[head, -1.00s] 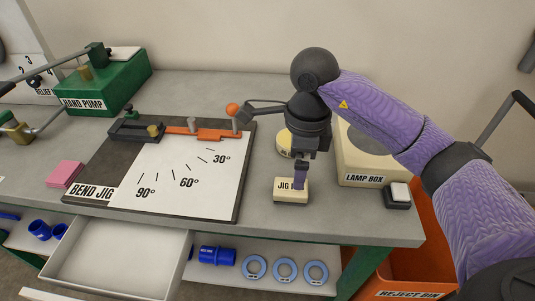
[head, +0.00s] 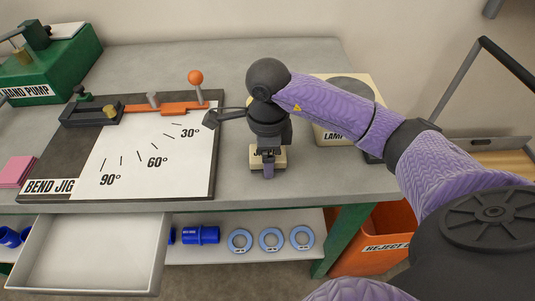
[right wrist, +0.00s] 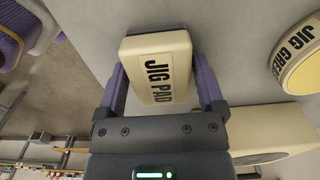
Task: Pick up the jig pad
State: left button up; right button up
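The cream jig pad (head: 256,155) lies on the bench right of the bend jig, partly hidden behind my right gripper. In the right wrist view the pad (right wrist: 160,68) is labelled JIG PAD and sits between the two purple fingers. My right gripper (head: 268,166) points down over the pad, one finger on the pad's near side. In the right wrist view the gripper (right wrist: 162,85) has its fingers spread wide around the pad. The pad looks slightly turned against the fingers, and firm contact on both sides is not clear. My left gripper is not in view.
The bend jig (head: 60,170) with its orange-knobbed lever (head: 196,78) is close left of my right gripper. The lamp box (head: 325,115) stands right behind it. The jig grease tin (right wrist: 300,62) is beside the pad. Below are an open drawer (head: 95,255) and orange reject bin (head: 370,245).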

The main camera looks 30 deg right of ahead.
jog(key=c, duration=0.9)
notch_tip(320, 180, up, 10)
jog(key=p, duration=0.3)
jog(key=shift+r, duration=0.1)
jog(key=o, duration=0.6)
jog(key=c, duration=0.4)
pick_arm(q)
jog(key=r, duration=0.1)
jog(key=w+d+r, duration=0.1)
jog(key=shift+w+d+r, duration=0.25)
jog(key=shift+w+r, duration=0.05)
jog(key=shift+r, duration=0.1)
pick_arm(e)
jog(key=shift+c, duration=0.2)
